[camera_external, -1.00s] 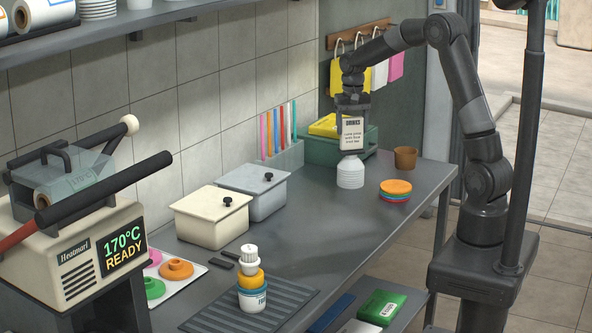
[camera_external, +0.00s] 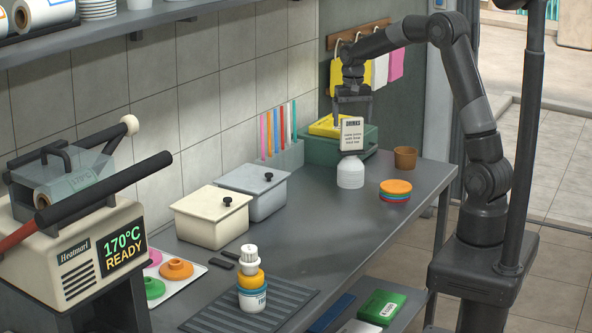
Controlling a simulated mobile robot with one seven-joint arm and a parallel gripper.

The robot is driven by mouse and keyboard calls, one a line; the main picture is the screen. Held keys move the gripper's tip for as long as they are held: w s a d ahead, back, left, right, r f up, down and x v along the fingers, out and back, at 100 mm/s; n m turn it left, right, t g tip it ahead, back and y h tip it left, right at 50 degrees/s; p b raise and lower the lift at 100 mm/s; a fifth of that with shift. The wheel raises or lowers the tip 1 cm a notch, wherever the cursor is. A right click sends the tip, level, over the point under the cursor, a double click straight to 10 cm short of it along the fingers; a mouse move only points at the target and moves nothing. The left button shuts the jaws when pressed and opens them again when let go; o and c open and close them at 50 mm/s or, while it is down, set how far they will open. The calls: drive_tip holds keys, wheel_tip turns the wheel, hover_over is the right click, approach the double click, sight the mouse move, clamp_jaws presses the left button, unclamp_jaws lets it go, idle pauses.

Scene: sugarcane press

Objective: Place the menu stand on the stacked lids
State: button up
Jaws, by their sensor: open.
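The menu stand (camera_external: 352,135) is a small white card with a dark header and printed lines. It appears to rest on a white rounded stack (camera_external: 350,173), its lower edge meeting the top of that stack, and it looks slightly tilted. Whether this white stack is made of lids is hard to tell. A separate pile of flat coloured discs (camera_external: 395,190), orange on top, lies to its right. My gripper (camera_external: 352,112) is open, pointing down just above the menu stand; its fingertips are small and partly blend with the background.
A brown cup (camera_external: 405,158) stands to the right, behind the coloured discs. A green bin (camera_external: 325,150) with yellow contents and a holder with coloured straws (camera_external: 283,155) stand behind. Two lidded containers (camera_external: 212,218) are to the left.

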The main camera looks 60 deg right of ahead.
wheel_tip(320, 180, up, 9)
drive_tip(key=shift+s+a+r, duration=0.15)
drive_tip(key=shift+a+r, duration=0.05)
drive_tip(key=shift+r, duration=0.1)
drive_tip(key=s+a+r+n+t, duration=0.3)
drive_tip(key=s+a+r+n, duration=0.1)
drive_tip(key=s+a, duration=0.9)
drive_tip(key=s+a+f+n+t, duration=0.1)
drive_tip(key=s+a+f+n, duration=0.1)
drive_tip(key=s, duration=0.5)
drive_tip(key=s+a+f+n+t, duration=0.1)
drive_tip(key=s+a+f+n, duration=0.2)
drive_tip(key=s, duration=0.4)
drive_tip(key=shift+s+t, duration=0.3)
drive_tip(key=shift+s, duration=0.05)
drive_tip(key=shift+a, duration=0.1)
